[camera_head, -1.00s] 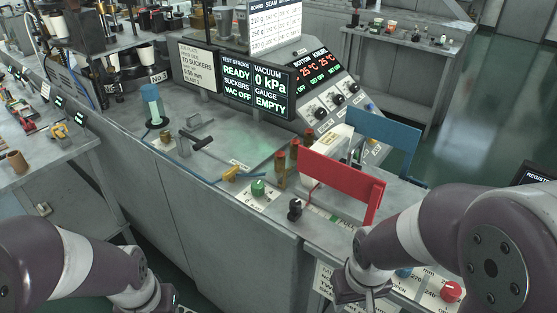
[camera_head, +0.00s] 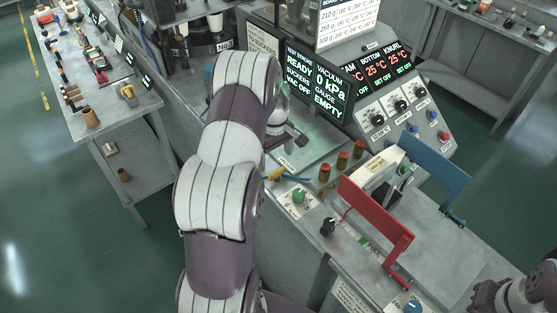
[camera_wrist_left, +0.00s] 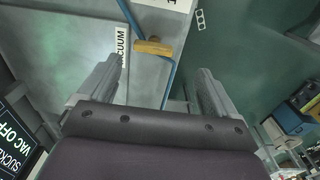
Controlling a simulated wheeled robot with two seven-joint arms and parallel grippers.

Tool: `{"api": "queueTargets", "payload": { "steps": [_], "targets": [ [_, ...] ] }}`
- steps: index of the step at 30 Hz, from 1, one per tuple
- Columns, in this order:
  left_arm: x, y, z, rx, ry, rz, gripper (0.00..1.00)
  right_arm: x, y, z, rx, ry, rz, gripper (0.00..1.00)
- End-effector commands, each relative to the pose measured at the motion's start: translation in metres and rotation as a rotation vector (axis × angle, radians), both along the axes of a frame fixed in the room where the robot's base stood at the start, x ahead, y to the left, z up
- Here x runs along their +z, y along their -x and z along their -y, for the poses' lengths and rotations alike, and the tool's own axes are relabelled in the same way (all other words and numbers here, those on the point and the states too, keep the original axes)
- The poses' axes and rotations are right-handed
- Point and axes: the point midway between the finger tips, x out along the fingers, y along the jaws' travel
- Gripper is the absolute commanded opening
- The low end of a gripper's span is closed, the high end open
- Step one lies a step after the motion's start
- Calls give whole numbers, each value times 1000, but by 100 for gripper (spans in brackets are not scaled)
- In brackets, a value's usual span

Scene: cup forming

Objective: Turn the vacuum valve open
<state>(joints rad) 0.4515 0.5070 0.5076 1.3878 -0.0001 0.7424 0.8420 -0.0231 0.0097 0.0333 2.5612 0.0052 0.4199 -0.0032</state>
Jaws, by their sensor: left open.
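The vacuum valve's yellow handle (camera_head: 275,174) lies on the bench top just right of my left forearm in the head view. In the left wrist view the yellow handle (camera_wrist_left: 152,47) sits beyond the fingertips, across a blue hose and beside a VACUUM label (camera_wrist_left: 122,47). My left gripper (camera_wrist_left: 160,68) is open, its two fingers apart with nothing between them, and not touching the handle. In the head view my left gripper (camera_head: 289,138) is partly hidden behind its arm, above the bench. My right arm's end is at the lower right corner, its fingers unclear.
The display (camera_head: 318,85) reads vacuum 0 kPa, suckers VAC OFF, gauge EMPTY. A green knob (camera_head: 299,195), several red-topped brown cylinders (camera_head: 342,161), a red frame (camera_head: 372,218) and a blue frame (camera_head: 436,172) stand to the right. Green floor lies left of the bench.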

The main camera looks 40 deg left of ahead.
Motion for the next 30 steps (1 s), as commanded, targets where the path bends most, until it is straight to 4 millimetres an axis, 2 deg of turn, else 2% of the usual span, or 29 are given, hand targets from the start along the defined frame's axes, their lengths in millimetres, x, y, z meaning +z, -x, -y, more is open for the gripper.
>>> {"api": "queueTargets", "payload": {
  "steps": [1, 3, 9, 12, 19, 20, 24, 25, 30],
  "targets": [
    [-9, 0, 1, -1, 2, -5, 92, 9, 0, 0, 0, 0, 0, 43],
    [-27, 0, 1, -2, 2, -5, 92, 15, 0, 0, 0, 0, 0, 43],
    [-61, -1, 1, -3, 0, 0, 92, 23, 0, 0, 0, 0, 1, 43],
    [-68, -1, 1, -4, -1, 2, 92, 24, 0, 0, 0, 0, 1, 43],
    [-70, -2, 0, -4, -2, 4, 92, 23, 0, 0, 0, 0, 1, 43],
    [-70, -2, 0, -4, -1, 3, 88, 23, 0, 0, 0, 0, 1, 43],
    [-70, -2, 0, -4, -1, 3, 43, 23, 0, 0, 0, 0, 0, 43],
    [-70, -2, 0, -4, -1, 3, 35, 23, 0, 0, 0, 0, 1, 43],
    [-70, -2, 0, -6, -2, 4, 36, 23, 0, 0, 0, 0, 1, 43]
  ]
}}
